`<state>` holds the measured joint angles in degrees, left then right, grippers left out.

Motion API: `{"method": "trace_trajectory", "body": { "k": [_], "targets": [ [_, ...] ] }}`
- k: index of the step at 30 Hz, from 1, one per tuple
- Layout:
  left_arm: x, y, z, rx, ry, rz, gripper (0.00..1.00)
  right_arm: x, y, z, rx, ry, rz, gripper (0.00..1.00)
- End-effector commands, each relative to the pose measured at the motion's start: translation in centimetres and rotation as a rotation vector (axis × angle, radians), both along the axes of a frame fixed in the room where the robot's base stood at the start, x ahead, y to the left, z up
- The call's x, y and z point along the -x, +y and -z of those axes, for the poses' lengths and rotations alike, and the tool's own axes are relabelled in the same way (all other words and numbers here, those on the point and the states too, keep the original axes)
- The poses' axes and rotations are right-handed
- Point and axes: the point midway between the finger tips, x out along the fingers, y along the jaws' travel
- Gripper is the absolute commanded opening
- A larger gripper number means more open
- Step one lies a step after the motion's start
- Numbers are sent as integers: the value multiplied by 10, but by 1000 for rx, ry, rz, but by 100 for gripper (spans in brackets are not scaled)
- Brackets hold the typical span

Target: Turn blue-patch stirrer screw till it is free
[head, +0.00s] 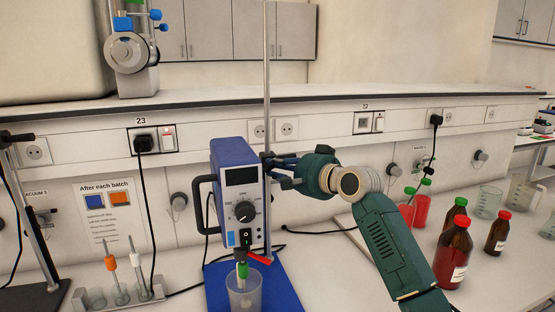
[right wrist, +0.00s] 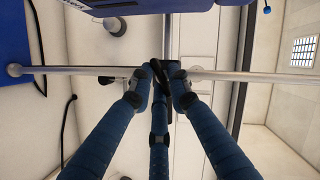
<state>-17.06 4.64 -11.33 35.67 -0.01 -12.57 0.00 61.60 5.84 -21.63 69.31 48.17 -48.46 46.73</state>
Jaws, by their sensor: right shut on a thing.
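The blue and grey stirrer (head: 240,190) hangs on an upright metal rod (head: 267,90) over a blue base plate (head: 283,290). Its shaft with a green piece (head: 242,270) goes down into a clear beaker (head: 245,293). My right gripper (head: 272,166) is at the rod, just right of the stirrer's upper body. In the right wrist view its three blue fingers close around a small black screw (right wrist: 158,74) at the rod. The fingers partly hide the screw. I cannot make out a blue patch on it. My left gripper is not in view.
A rack with small tubes (head: 120,297) and another stand (head: 40,290) are at the left. A sign (head: 108,210) with blue and orange squares is on the back panel.

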Motion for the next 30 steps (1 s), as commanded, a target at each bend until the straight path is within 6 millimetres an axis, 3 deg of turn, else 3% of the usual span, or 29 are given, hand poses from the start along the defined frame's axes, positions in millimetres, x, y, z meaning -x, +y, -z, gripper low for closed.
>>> {"method": "trace_trajectory", "body": {
  "k": [1, 3, 18, 30],
  "targets": [
    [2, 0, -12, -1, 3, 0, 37, 0, 0, -16, 34, -31, 0, 0],
    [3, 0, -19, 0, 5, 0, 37, 0, 1, -17, 97, -52, 1, 0],
    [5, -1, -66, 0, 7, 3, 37, 1, 5, -13, 552, -194, -2, 0],
    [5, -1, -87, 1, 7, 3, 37, 3, 7, -7, 869, -289, -6, 0]
  ]
}}
